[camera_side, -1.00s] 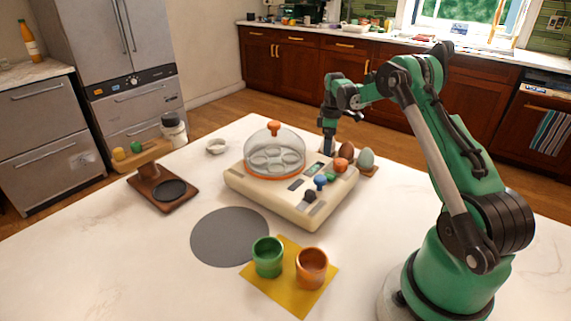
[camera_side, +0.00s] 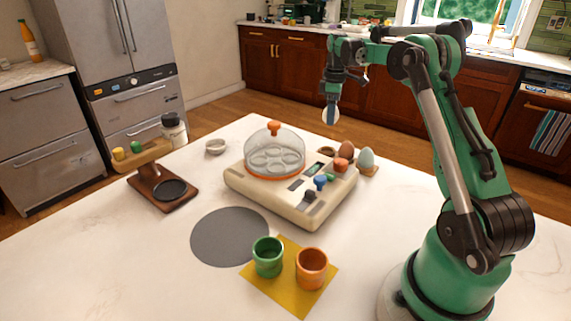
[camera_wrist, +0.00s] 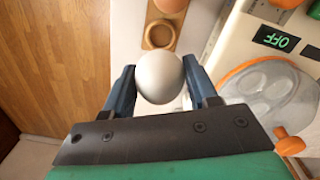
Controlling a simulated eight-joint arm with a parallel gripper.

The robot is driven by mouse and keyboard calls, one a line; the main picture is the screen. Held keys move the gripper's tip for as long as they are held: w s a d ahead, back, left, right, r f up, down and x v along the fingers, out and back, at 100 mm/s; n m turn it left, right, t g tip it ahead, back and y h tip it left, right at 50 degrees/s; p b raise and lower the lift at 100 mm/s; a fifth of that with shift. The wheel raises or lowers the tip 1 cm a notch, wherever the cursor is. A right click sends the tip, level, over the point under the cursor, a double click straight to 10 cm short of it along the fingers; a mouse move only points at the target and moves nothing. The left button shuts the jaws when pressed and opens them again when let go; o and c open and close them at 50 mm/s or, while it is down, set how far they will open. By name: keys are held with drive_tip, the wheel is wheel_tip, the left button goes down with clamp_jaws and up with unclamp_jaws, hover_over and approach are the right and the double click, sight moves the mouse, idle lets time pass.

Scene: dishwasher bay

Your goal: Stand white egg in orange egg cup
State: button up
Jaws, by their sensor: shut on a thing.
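The white egg (camera_wrist: 160,77) is held between the two fingers of my gripper (camera_wrist: 160,88), which is shut on it. In the side view the white egg (camera_side: 330,115) hangs below my gripper (camera_side: 331,100), in the air above the back of the table, behind the egg cooker. The orange egg cup (camera_side: 311,268) stands upright and empty-looking on a yellow mat (camera_side: 284,300) at the front of the table. A green cup (camera_side: 268,257) stands beside it on the left.
A cream egg cooker (camera_side: 290,200) with a clear domed lid (camera_side: 273,153) stands mid-table. Behind it, a wooden holder (camera_wrist: 160,33) has one empty ring; a brown egg (camera_side: 346,149) and a pale green egg (camera_side: 366,158) are there. A grey round mat (camera_side: 229,237) lies bare.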

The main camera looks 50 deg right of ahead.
wheel_tip(320, 180, up, 6)
drive_tip(key=shift+r, duration=0.2)
drive_tip(key=shift+w+a+r, duration=0.15)
drive_tip(key=shift+a+r, duration=0.3)
drive_tip(key=shift+a, duration=0.2)
drive_tip(key=s+a+r+n, duration=0.1)
drive_tip(key=s+a+n, duration=0.15)
drive_tip(key=a, duration=0.65)
drive_tip(key=s+a+r+n, duration=0.1)
drive_tip(key=a+r+n, duration=0.15)
drive_tip(key=a, duration=0.55)
drive_tip(key=s+a+r+n, duration=0.1)
drive_tip(key=s+a+n, duration=0.15)
drive_tip(key=a, duration=0.65)
drive_tip(key=s+a+f+n+h, duration=0.1)
drive_tip(key=s+a+f+n, duration=0.25)
drive_tip(key=s, duration=0.25)
drive_tip(key=s+a+f+n, duration=0.2)
drive_tip(key=s+a, duration=0.2)
drive_tip(key=s, duration=0.1)
drive_tip(key=shift+n, duration=0.3)
drive_tip(key=shift+s+d+f, duration=0.1)
drive_tip(key=shift+d+f, duration=0.05)
drive_tip(key=shift+f, duration=2.45)
drive_tip(key=shift+d+f, duration=0.1)
drive_tip(key=shift+f, duration=2.5)
drive_tip(key=shift+f, duration=0.5)
